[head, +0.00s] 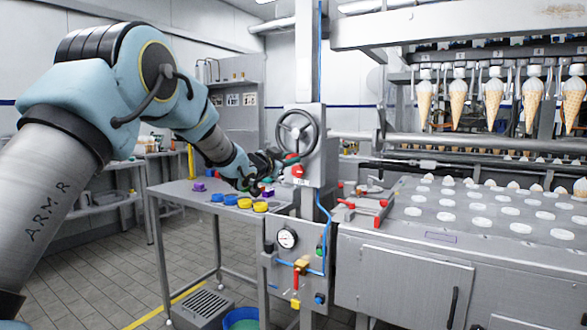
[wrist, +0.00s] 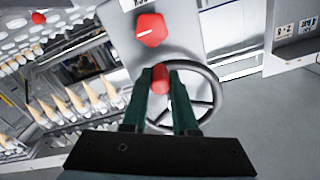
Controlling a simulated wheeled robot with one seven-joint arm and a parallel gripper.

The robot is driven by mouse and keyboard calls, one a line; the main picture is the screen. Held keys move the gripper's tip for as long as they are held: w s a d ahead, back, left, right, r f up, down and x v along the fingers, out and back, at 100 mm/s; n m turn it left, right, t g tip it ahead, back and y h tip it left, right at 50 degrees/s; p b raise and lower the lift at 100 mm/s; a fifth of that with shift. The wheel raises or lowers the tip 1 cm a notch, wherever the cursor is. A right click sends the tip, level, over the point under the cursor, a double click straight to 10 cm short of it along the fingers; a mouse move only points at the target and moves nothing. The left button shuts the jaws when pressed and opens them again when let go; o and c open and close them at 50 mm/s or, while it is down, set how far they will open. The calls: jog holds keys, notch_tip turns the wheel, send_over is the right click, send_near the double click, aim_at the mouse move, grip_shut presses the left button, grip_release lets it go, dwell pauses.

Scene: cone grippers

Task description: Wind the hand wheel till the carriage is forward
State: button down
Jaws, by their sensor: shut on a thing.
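The hand wheel (head: 297,132) is a grey spoked ring on an upright metal box, left of the cone machine. It also shows in the wrist view (wrist: 213,80), behind my fingers. My gripper (head: 282,160) is at the wheel's lower left in the head view. In the wrist view my gripper (wrist: 161,85) has its two dark green fingers shut on the wheel's red handle (wrist: 160,78). The carriage holding a row of cones (head: 492,103) hangs over the tray bed on the right. Cones (wrist: 85,98) also show at the left of the wrist view.
A red knob (wrist: 150,30) sits on the box close to the wheel. A steel table (head: 180,190) with yellow, blue and purple pieces stands below my arm. A gauge panel (head: 287,238) is under the wheel. Red clamps (head: 365,205) lie at the bed's left edge.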

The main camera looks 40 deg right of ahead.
jog(key=shift+w+a+m, duration=0.2)
jog(key=shift+w+m, duration=0.1)
jog(key=shift+w, duration=0.2)
jog(key=c, duration=0.9)
grip_release()
jog(key=shift+o, duration=1.1)
jog(key=shift+s, duration=0.1)
jog(key=b+v, duration=0.3)
jog(key=v, duration=0.7)
jog(key=shift+s+a, duration=0.15)
jog(key=shift+a, duration=0.15)
